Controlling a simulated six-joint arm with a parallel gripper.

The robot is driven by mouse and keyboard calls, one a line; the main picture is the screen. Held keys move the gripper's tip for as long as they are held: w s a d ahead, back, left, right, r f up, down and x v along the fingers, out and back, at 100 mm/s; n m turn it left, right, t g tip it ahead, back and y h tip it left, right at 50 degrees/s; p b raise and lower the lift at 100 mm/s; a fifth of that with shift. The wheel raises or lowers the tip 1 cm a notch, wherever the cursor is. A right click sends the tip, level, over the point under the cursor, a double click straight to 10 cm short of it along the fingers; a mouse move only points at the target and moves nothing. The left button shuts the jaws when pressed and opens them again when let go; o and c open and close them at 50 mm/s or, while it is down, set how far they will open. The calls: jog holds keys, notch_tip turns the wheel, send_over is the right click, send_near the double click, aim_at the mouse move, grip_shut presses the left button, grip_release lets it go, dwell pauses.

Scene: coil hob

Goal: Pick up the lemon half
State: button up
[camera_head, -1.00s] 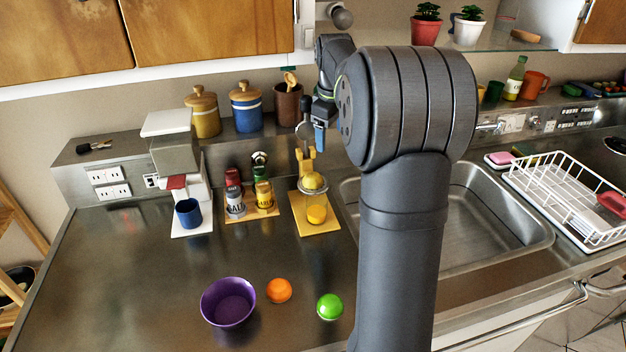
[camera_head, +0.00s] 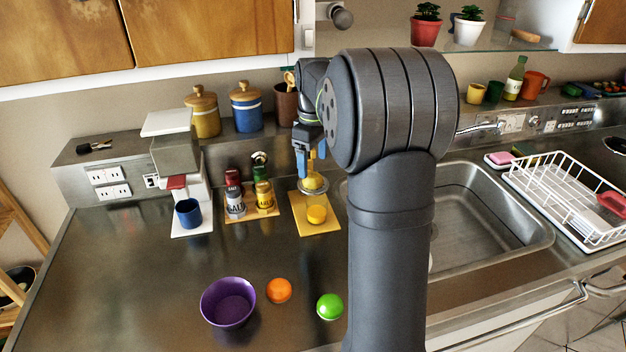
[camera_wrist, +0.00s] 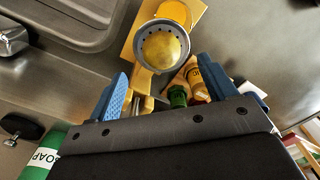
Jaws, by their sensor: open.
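The lemon half (camera_wrist: 161,49) is yellow and sits in a round grey perforated cup (camera_wrist: 140,43) in the wrist view. In the head view the lemon half (camera_head: 313,182) shows on a yellow stand, above a yellow cup (camera_head: 316,214). My gripper (camera_head: 308,160) is open and just above the lemon half in the head view. In the wrist view my gripper (camera_wrist: 165,84) has its blue fingers spread, with the lemon half ahead of the gap and no contact visible. The fingers hide part of the stand.
Seasoning bottles (camera_head: 235,195) and a white machine with a blue mug (camera_head: 188,213) stand to the left. Canisters (camera_head: 245,107) stand behind. The sink (camera_head: 480,225) is right.

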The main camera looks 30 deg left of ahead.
aim_at(313, 174)
notch_tip(313, 174, down, 5)
jog(key=shift+s+r, duration=0.1)
jog(key=shift+r, duration=0.05)
jog(key=shift+c, duration=0.3)
jog(key=c, duration=1.1)
jog(key=shift+r, duration=0.2)
jog(key=shift+r, duration=0.3)
notch_tip(313, 174, up, 4)
jog(key=shift+d+f, duration=0.15)
jog(key=shift+f, duration=0.05)
jog(key=d+r, duration=0.2)
jog(key=d, duration=0.1)
jog(key=w+d+r, duration=0.1)
jog(key=d+r, duration=0.1)
jog(key=d, duration=0.2)
jog(key=d+r, duration=0.2)
jog(key=d, duration=0.2)
jog(key=shift+w+d+r, duration=0.15)
jog(key=shift+w+r, duration=0.1)
